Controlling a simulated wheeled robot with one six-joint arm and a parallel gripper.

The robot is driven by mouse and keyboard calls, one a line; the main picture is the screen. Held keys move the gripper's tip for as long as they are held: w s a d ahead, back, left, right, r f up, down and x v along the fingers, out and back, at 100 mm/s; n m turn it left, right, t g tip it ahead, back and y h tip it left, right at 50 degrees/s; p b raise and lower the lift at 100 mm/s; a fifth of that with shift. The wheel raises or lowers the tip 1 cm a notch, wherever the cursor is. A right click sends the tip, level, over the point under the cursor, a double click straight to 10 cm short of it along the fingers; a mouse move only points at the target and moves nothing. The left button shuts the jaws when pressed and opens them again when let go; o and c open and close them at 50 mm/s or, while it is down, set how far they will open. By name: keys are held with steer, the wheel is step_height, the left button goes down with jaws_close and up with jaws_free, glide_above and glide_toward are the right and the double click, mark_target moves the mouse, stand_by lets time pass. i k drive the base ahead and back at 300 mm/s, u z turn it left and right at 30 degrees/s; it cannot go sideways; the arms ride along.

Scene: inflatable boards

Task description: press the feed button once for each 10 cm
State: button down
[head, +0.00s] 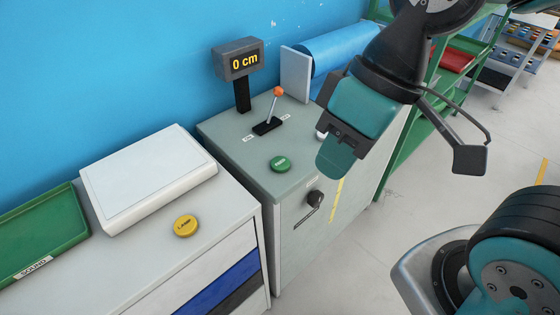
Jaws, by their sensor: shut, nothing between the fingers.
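A green round button (280,164) sits on the grey-green cabinet top (235,137); its lettering is too small to read. A display (238,59) on a post behind it reads "0 cm". A lever with an orange knob (278,92) stands in a black slot between two small labels. A whitish round thing (320,134) is partly hidden behind my gripper. My gripper (336,160) is shut and empty, to the right of the green button and apart from it, near the cabinet's front edge.
A blue roll (340,50) lies behind a grey plate (295,73). A black crank (315,200) sticks out from the cabinet front. Left are a yellow button (186,226), a white flat box (147,175) and a green tray (40,236). Green shelving stands right; floor is free in front.

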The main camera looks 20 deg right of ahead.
mark_target(280, 164)
steer(key=z, duration=2.2)
steer(key=k, duration=1.2)
steer(key=u, duration=1.55)
steer(key=i, duration=0.5)
steer(key=z, duration=0.05)
